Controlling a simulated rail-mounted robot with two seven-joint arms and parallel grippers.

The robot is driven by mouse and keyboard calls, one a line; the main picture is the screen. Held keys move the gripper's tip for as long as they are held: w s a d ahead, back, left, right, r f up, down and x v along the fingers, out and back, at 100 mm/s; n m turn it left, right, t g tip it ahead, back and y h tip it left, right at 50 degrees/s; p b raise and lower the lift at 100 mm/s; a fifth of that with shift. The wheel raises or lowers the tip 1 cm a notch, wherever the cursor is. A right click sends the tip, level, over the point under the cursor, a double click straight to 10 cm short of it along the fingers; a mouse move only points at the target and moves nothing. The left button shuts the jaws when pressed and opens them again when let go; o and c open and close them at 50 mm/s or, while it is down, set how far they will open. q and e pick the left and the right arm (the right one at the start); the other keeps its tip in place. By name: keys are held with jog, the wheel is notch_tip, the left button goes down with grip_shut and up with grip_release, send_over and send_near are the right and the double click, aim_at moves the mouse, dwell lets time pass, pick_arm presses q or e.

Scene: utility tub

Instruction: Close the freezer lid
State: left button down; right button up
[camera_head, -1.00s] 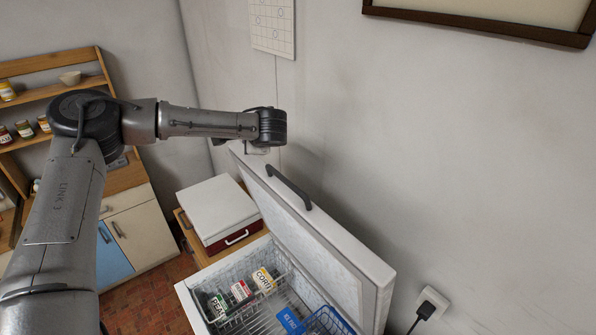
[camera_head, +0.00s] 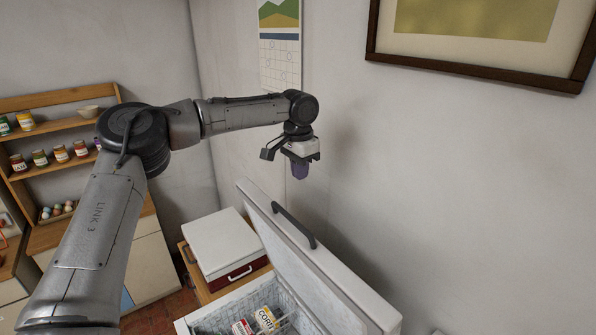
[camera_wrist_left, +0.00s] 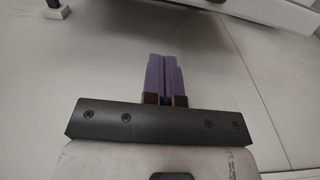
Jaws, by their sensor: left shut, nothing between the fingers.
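The freezer lid (camera_head: 316,262) stands raised, leaning back near the wall, with a dark bar handle (camera_head: 280,223) along its upper edge. The open freezer (camera_head: 228,308) below shows its white rim and a basket with food packs. My left gripper (camera_head: 299,172) hangs above and a little behind the lid's far end, close to the wall. Its purple fingers are together, and they also show in the left wrist view (camera_wrist_left: 165,75). They are empty and appear apart from the lid. My right gripper does not show.
A white box with a red base (camera_head: 228,247) sits on a wooden stand left of the freezer. Shelves with jars (camera_head: 60,153) stand at the left. A framed picture (camera_head: 480,40) and a calendar (camera_head: 280,45) hang on the wall.

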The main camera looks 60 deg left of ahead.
pick_arm(q)
jog(key=p, duration=0.2)
send_over(292, 227)
jog(key=w, duration=0.3)
notch_tip(292, 227, down, 6)
jog(key=s+f, duration=0.1)
jog(key=s+f+p, duration=0.1)
jog(key=shift+f, duration=0.4)
jog(key=shift+s+f+p, duration=0.3)
jog(key=shift+s+f, duration=0.15)
jog(key=shift+f, duration=0.2)
